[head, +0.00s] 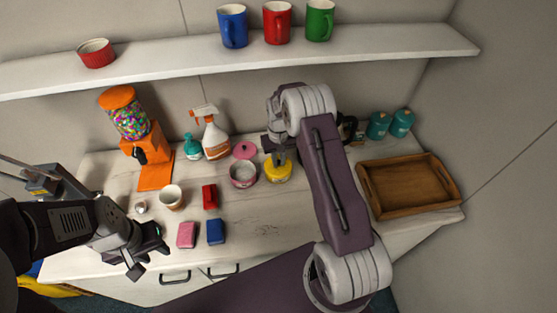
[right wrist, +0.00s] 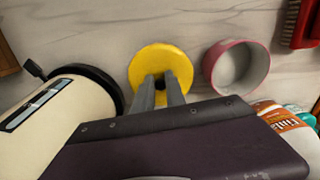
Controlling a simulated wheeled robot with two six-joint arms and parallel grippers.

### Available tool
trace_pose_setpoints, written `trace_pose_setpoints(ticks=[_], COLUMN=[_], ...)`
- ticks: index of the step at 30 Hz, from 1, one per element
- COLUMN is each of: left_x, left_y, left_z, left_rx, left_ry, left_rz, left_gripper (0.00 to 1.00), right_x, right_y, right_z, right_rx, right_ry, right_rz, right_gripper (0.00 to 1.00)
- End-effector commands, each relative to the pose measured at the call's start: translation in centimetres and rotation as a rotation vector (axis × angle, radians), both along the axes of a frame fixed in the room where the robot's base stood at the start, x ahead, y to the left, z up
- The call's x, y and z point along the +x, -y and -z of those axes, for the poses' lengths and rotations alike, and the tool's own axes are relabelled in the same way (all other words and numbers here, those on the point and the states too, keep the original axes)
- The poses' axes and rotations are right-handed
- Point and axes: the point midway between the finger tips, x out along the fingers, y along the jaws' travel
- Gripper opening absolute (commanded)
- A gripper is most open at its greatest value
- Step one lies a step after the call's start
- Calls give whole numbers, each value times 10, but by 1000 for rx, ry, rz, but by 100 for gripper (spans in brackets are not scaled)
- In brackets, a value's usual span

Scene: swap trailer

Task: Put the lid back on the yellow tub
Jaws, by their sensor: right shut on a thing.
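The yellow tub (head: 279,177) stands on the counter below my right gripper (head: 279,161). My right gripper is shut on the knob of the yellow lid, and its fingers also show in the right wrist view (right wrist: 162,88). In that view the round yellow lid (right wrist: 150,58) faces me and hides the tub beneath. The lid is over the tub, but I cannot tell whether it rests on the rim or is slightly above. My left gripper (head: 151,256) is open and empty at the front left of the counter.
A pink tub (head: 243,181) stands open just left of the yellow tub, with a pink lid (head: 245,150) behind it. A spray bottle (head: 214,141) is behind. A cream and black appliance (right wrist: 65,115) stands close by. A wooden tray (head: 410,184) is at right.

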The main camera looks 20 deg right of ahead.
Motion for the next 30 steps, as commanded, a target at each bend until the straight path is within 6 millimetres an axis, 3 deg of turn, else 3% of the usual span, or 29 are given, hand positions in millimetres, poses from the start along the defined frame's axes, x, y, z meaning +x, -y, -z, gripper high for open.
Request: trace_pose_setpoints(ticks=[13,14,16,23,24,26,30], left_x=[0,0,0,0,0,0,0], left_y=[0,0,0,0,0,0,0], left_z=[-1,-1,-1,-1,-1,-1,-1], left_rx=[0,0,0,0,0,0,0], left_ry=[0,0,0,0,0,0,0], left_rz=[0,0,0,0,0,0,0], left_gripper=[36,36,36,36,36,36,36], right_x=[0,0,0,0,0,0,0], right_y=[0,0,0,0,0,0,0], right_z=[0,0,0,0,0,0,0], right_rx=[0,0,0,0,0,0,0], right_ry=[0,0,0,0,0,0,0], right_rz=[0,0,0,0,0,0,0], right_gripper=[0,18,38,41,44,61,63])
